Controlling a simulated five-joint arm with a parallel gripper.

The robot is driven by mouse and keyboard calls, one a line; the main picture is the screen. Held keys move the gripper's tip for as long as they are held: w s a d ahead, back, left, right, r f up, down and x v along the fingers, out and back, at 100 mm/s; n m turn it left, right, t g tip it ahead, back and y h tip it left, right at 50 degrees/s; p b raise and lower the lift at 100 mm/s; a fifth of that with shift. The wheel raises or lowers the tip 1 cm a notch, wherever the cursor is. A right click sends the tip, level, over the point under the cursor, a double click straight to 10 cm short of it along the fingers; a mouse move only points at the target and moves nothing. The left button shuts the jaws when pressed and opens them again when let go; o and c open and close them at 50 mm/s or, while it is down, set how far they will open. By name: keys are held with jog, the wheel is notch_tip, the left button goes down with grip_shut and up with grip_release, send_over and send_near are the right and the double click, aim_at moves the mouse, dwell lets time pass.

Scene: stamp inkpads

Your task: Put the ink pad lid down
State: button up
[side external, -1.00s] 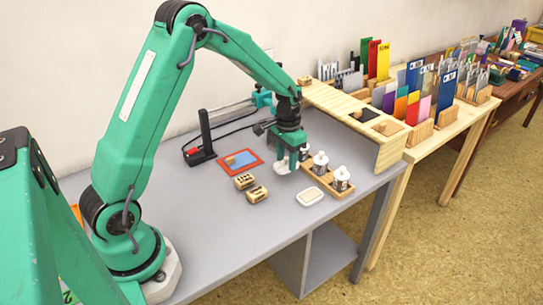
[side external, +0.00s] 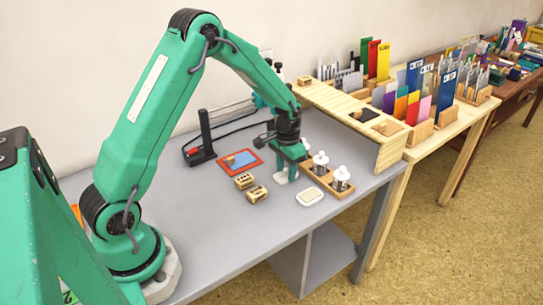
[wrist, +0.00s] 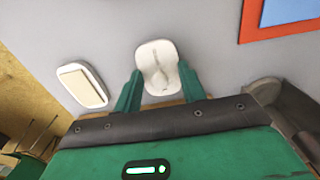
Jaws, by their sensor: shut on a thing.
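The white ink pad lid (wrist: 158,58) is between the two fingers of my gripper (wrist: 160,85) in the wrist view. In the side view my gripper (side external: 286,168) is low over the grey table, and the lid is a pale shape mostly hidden under it. Whether the lid touches the table is hard to tell. The open ink pad, a white rounded case with a beige pad, lies to the right of my gripper in the side view (side external: 310,196). It lies left of the lid in the wrist view (wrist: 82,85), apart from it.
Two small wooden blocks (side external: 257,194) and a red-framed blue pad (side external: 259,171) lie to the left. A wooden shelf (side external: 392,152) is behind. The grey table (side external: 225,235) is clear toward the front.

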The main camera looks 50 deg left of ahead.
aim_at(286, 169)
jog(key=o, duration=0.9)
notch_tip(286, 169, up, 12)
jog(key=shift+r, duration=0.15)
dwell(0.7)
